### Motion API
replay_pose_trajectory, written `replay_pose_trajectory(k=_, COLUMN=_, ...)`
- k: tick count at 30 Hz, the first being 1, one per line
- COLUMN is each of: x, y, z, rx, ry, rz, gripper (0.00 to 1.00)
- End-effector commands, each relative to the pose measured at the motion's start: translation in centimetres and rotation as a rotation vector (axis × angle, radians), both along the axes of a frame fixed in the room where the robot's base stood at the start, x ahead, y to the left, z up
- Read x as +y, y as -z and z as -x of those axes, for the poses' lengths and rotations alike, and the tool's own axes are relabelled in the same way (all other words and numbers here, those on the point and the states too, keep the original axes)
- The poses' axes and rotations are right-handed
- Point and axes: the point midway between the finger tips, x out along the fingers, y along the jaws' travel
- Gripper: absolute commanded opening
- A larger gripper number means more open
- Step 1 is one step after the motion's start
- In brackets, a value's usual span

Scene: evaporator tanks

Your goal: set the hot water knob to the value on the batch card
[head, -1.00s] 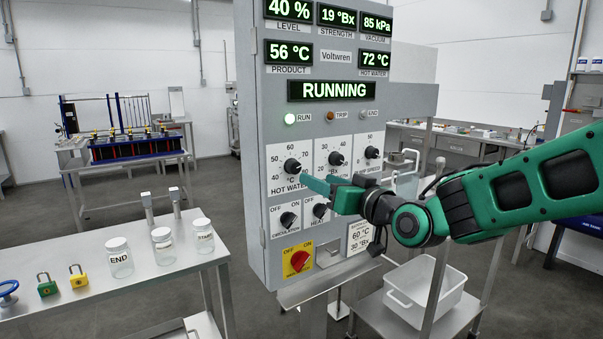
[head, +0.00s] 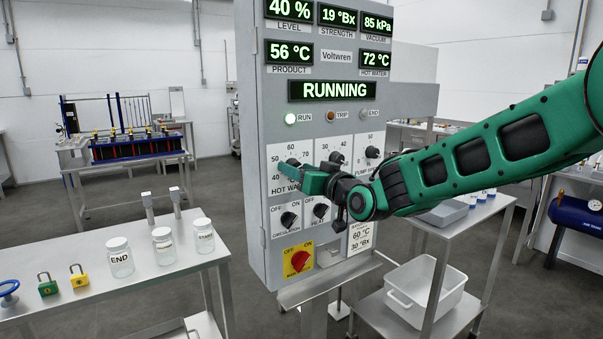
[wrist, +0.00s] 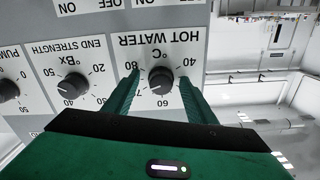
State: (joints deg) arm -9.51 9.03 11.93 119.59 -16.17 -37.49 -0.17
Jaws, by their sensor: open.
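The hot water knob (wrist: 161,80) is a round black dial on a white plate marked from 40 to 80 °C. It appears upside down in the wrist view. The green fingers of my gripper (wrist: 160,88) stand open on either side of the knob, with gaps between. In the head view my gripper (head: 293,172) is at the panel and covers much of the knob's plate; the knob's top (head: 293,162) shows above the fingers. The knob's exact pointer setting is hard to read. The batch card (head: 361,237) low on the panel reads 60 °C and 30 °Bx.
The hot water display (head: 375,58) reads 72 °C. The end strength knob (wrist: 73,86) sits beside the hot water knob. Below are the circulation switch (head: 289,219) and a red switch (head: 299,260) on yellow. A bench (head: 150,285) with jars stands left.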

Motion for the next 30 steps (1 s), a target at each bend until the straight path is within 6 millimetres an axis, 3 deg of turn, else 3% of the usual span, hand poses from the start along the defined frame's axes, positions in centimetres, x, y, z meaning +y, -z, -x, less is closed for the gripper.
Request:
replay_pose_trajectory(k=4, x=0.0, y=0.0, z=0.0, rx=0.000, ry=0.000, rz=0.000, gripper=0.51)
replay_pose_trajectory(k=9, x=-0.1, y=0.0, z=0.0, rx=0.000, ry=0.001, rz=0.000, gripper=0.11)
replay_pose_trajectory(k=11, x=-0.1, y=0.0, z=0.0, rx=0.000, ry=0.001, rz=0.001, gripper=0.11)
replay_pose_trajectory(k=12, x=-1.0, y=0.0, z=-0.1, rx=0.000, ry=0.005, rz=0.001, gripper=0.11)
replay_pose_trajectory(k=30, x=-0.4, y=0.0, z=-0.3, rx=-0.013, ry=0.008, rz=0.018, gripper=0.11)
